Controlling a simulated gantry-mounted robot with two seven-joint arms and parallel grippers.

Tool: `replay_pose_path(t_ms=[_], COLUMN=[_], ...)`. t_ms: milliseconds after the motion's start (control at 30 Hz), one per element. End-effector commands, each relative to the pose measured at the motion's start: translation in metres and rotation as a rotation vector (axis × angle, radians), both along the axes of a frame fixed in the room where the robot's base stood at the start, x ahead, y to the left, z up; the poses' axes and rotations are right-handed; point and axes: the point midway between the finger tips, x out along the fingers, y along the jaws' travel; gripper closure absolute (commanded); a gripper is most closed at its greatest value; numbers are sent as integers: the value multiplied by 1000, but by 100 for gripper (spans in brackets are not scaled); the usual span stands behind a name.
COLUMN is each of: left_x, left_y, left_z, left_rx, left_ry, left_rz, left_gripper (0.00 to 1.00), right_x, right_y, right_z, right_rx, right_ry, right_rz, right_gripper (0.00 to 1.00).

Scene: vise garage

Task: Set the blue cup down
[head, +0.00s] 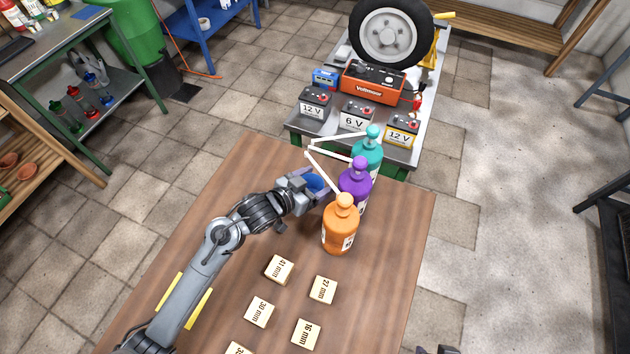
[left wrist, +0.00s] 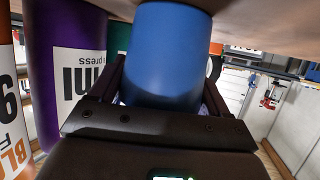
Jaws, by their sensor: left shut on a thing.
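My left gripper (head: 311,184) is shut on the blue cup (head: 315,182), over the far part of the brown wooden table (head: 190,262). The cup is just left of the purple bottle (head: 355,185) and partly hidden by the fingers. In the left wrist view the cup (left wrist: 165,60) fills the middle between the fingers. The wooden surface lies along the top of that view, close to the cup's end; I cannot tell whether they touch. A small dark part at the head view's bottom edge may be my right gripper (head: 437,350); its jaws are not readable.
An orange bottle (head: 340,225) and a teal bottle (head: 366,152) stand in a row with the purple one, close to the cup. Labelled wooden blocks (head: 279,269) lie nearer. Behind is a metal bench (head: 300,132) with batteries. The table left of the cup is bare.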

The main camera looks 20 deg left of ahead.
Motion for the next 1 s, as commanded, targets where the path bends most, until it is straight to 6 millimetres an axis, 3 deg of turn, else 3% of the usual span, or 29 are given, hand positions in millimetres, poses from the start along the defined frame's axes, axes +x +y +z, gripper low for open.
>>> replay_pose_path(t_ms=[67, 100, 233, 567, 767, 1000], left_x=[0, 0, 0, -1, -22, -60], left_y=[0, 0, 0, 1, 10, 27], left_z=[-3, -2, -2, 2, 11, 28], left_rx=[0, 0, 0, 0, 1, 2], left_ry=[1, 1, 1, 0, 1, 2], left_rz=[0, 0, 0, 0, 0, 0], left_gripper=[53, 17, 0, 0, 0, 0], right_x=[0, 0, 0, 0, 0, 0], right_y=[0, 0, 1, 3, 3, 2], right_z=[-1, 0, 0, 1, 4, 8], right_rx=[1, 2, 4, 11, 11, 8], right_ry=[0, 0, 0, 0, 0, 0], right_rz=[-1, -2, -3, -7, -7, -5], right_gripper=[57, 57, 57, 57, 57, 57])
